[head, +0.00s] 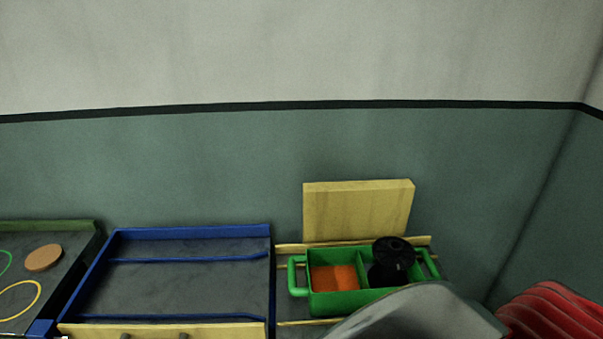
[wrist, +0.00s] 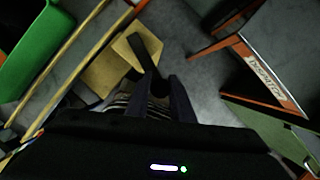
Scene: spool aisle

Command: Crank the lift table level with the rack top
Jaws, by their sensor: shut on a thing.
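A platform with pale yellow rails (head: 355,241), apparently the lift table, stands at the lower right in the head view and bears a green tote. A blue-rimmed grey deck (head: 190,232), perhaps the rack top, lies directly left of it. Their exact height difference cannot be told. In the wrist view, a black crank arm (wrist: 145,48) crosses a tan block (wrist: 118,50). My gripper (wrist: 160,84) is shut at the crank's near end, on its handle, which the dark fingers mostly hide. My gripper is not visible in the head view.
The green tote (head: 349,301) holds orange material and a black spool (head: 393,255). A yellow board (head: 358,211) stands behind it. A tray with rings (head: 20,298) is far left. Orange-edged frames (wrist: 262,75) flank the gripper's right in the wrist view. Grey floor shows between.

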